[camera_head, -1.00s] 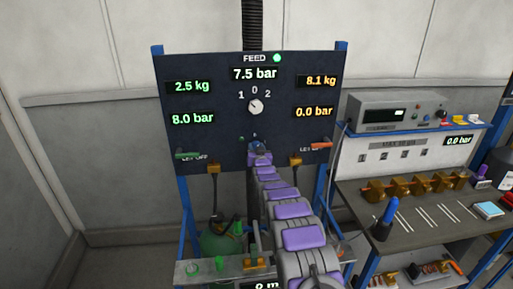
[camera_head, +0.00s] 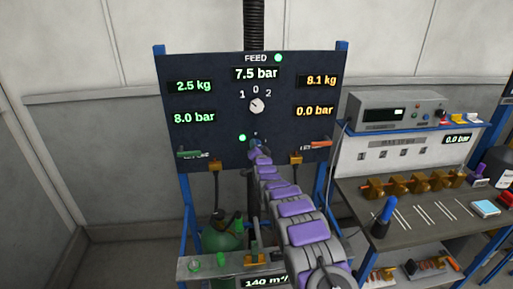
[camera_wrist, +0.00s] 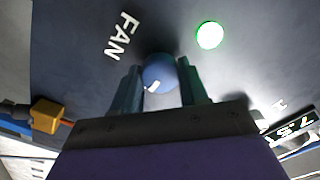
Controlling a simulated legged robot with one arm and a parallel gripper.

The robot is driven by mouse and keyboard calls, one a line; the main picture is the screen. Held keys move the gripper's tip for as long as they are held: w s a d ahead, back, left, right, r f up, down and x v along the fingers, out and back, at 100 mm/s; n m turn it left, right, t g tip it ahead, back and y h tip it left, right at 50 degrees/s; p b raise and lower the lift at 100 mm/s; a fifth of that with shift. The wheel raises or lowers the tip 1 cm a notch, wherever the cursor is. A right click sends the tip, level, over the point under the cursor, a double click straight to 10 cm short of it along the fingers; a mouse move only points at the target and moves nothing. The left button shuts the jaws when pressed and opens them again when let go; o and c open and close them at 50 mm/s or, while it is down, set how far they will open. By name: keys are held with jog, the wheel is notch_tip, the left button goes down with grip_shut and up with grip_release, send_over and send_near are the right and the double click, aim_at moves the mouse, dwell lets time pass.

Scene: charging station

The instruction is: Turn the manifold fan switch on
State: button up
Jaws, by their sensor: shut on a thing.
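The manifold fan switch is a round blue knob with a white mark on the dark panel; it shows in the wrist view (camera_wrist: 159,73) beside the label FAN. A green lamp next to it is lit, in the wrist view (camera_wrist: 209,35) and in the head view (camera_head: 242,138). My gripper (camera_wrist: 160,80) is shut on the knob, one finger on each side. In the head view my gripper (camera_head: 256,146) is at the lower middle of the panel and hides most of the knob.
The panel (camera_head: 220,100) carries a white selector knob (camera_head: 257,105), several displays, and green and orange levers at its lower sides. A display (camera_head: 266,282) below reads about 140. A workbench (camera_head: 405,235) with brass fittings stands at the right. A green cylinder (camera_head: 222,235) stands below the panel.

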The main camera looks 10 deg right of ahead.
jog(key=shift+d+r, duration=0.15)
jog(key=shift+r, duration=0.05)
jog(key=o, duration=0.6)
jog(key=shift+o, duration=1.3)
jog(key=shift+s+r, duration=0.1)
jog(key=shift+s, duration=0.05)
jog(key=shift+o, duration=1)
jog(key=shift+f, duration=0.2)
jog(key=shift+s, duration=0.1)
jog(key=s+p, duration=0.1)
jog(key=s, duration=1.5)
jog(key=shift+s+p, duration=0.3)
jog(key=shift+s, duration=0.1)
jog(key=shift+f, duration=0.1)
